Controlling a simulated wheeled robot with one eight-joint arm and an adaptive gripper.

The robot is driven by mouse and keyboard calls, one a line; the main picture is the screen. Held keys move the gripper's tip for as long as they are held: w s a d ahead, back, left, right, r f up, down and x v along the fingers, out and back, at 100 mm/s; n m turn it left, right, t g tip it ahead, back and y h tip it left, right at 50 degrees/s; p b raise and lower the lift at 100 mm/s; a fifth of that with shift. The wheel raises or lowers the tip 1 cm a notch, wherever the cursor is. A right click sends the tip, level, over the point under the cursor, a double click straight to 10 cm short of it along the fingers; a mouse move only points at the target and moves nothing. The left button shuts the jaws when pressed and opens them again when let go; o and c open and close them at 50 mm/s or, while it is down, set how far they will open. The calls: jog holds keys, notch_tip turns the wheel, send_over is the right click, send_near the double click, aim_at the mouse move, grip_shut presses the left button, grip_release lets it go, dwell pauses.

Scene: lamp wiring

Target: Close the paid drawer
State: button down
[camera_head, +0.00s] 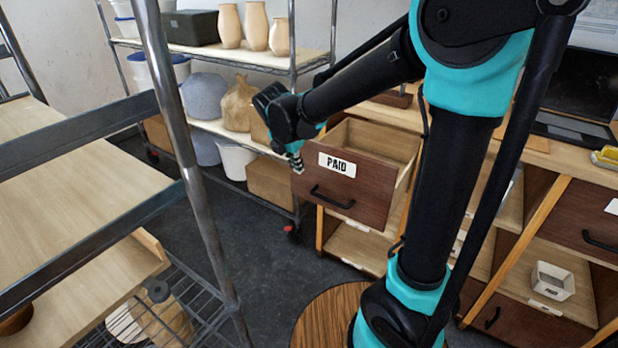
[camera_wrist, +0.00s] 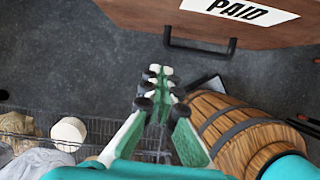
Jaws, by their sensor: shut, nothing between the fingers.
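The paid drawer (camera_head: 362,172) stands pulled out of its wooden cabinet, and its empty-looking inside shows from above in the head view. Its dark reddish-brown front carries a white PAID label (camera_head: 337,165) and a black bar handle (camera_head: 332,197). In the wrist view the drawer front (camera_wrist: 140,14) is at the top with its handle (camera_wrist: 200,47) below the label. My gripper (camera_head: 297,164) is by the front's upper left corner in the head view; contact cannot be told. In the wrist view my gripper (camera_wrist: 160,82) has its fingertips together, empty, below and left of the handle.
A metal rack with wooden shelves (camera_head: 70,190) stands at left. A back shelf (camera_head: 235,57) holds vases, sacks and boxes. A round wooden barrel (camera_head: 318,312) is by my arm. A laptop (camera_head: 580,95) sits on the counter at right. Dark floor (camera_head: 265,260) lies open before the drawer.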

aim_at(309, 176)
jog(key=shift+n, duration=0.4)
jog(key=w+d+f, duration=0.1)
jog(key=w+f, duration=0.1)
jog(key=f, duration=0.1)
jog(key=w+d+f, duration=0.1)
jog(key=w+f, duration=0.1)
jog(key=f, duration=0.1)
jog(key=w+d+f, duration=0.1)
jog(key=f, duration=0.2)
jog(key=shift+w+d, duration=0.15)
jog(key=shift+w, duration=0.25)
jog(key=shift+w+d, duration=0.2)
jog(key=shift+w, duration=0.15)
jog(key=w+d, duration=1.1)
jog(key=w, duration=0.4)
jog(key=shift+s+a, duration=0.1)
jog(key=shift+a, duration=0.05)
